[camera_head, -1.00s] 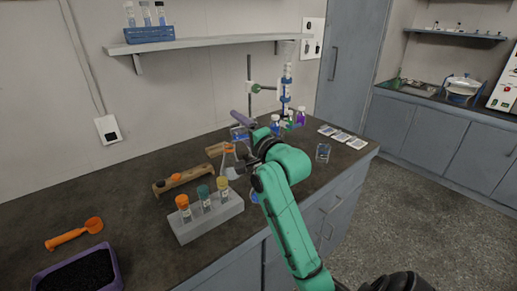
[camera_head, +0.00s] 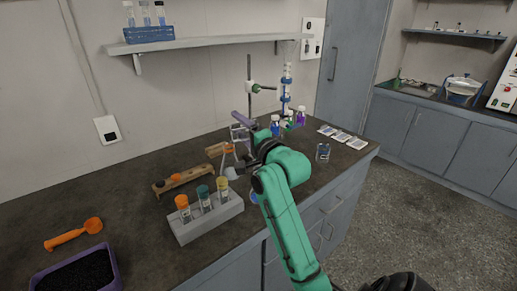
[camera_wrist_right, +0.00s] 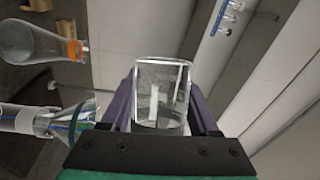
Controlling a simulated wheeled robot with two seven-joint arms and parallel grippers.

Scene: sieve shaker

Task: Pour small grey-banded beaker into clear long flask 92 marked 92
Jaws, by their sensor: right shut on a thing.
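My right gripper (camera_head: 243,128), with purple fingers, is shut on a clear beaker (camera_head: 238,133) and holds it above the bench. In the right wrist view the beaker (camera_wrist_right: 160,95) sits between both fingers; no grey band is plain. A clear flask with an orange band (camera_wrist_right: 35,42) shows at the upper left of that view, apart from the beaker. A second clear vessel (camera_wrist_right: 70,121) lies nearer the gripper, at the left. In the head view, glassware with orange (camera_head: 229,150) is partly hidden beside my gripper. I cannot read a 92 on any vessel. My left gripper is not in view.
A grey rack (camera_head: 205,222) with three capped tubes stands in front of wooden holders (camera_head: 186,178). A clamp stand (camera_head: 249,85) and small coloured bottles stand behind my arm. An orange scoop (camera_head: 70,236) and purple tray (camera_head: 112,262) are at the left; bench between is clear.

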